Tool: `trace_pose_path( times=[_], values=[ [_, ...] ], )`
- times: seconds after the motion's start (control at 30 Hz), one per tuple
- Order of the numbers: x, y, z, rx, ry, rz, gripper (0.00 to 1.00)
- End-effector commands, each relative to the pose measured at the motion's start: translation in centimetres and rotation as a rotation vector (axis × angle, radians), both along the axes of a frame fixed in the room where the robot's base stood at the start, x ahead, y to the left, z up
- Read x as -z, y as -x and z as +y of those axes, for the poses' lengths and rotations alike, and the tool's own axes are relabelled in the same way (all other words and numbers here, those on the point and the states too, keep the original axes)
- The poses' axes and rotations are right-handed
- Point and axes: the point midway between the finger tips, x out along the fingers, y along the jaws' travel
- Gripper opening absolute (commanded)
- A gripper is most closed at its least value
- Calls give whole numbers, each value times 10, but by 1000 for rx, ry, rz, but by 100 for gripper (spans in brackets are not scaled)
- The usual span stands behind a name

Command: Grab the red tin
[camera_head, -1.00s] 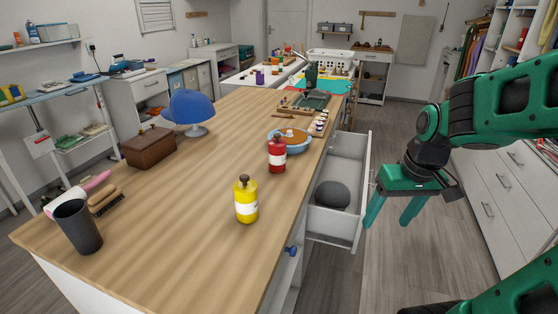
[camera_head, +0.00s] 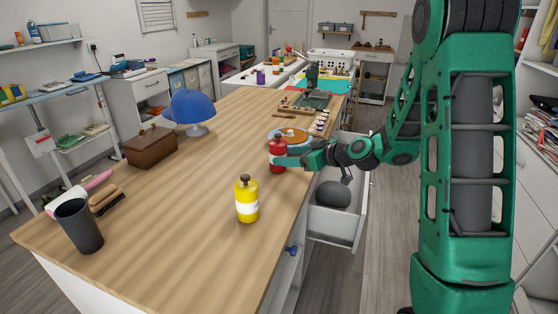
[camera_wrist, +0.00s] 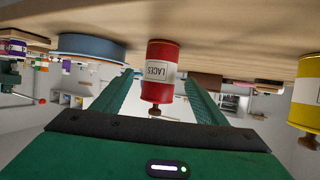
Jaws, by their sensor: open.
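The red tin (camera_head: 277,155) stands upright on the wooden table, near its right edge, in the head view. It has a white label and a dark knob on top. In the wrist view, which is upside down, the red tin (camera_wrist: 161,83) reads "LACES" and sits between the two green fingers. My gripper (camera_head: 288,162) is open and reaches in from the right at the tin's height. In the wrist view my gripper (camera_wrist: 158,97) has a finger on each side of the tin, with a visible gap at least on the left. Contact on the right is unclear.
A yellow tin (camera_head: 246,200) stands on the table (camera_head: 190,245) in front of the red tin. A blue round dish (camera_head: 290,139) is just behind it. An open drawer (camera_head: 336,225) holding a dark ball (camera_head: 332,195) juts out below my arm. The table's middle is clear.

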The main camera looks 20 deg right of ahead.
Motion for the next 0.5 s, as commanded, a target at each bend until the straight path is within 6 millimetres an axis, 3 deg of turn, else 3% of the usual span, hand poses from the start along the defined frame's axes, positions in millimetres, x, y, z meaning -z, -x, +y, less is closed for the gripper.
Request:
trace_pose_path(
  times=[0.5],
  values=[
    [22, -45, 29, -1, 0, 0, 66]
  ],
)
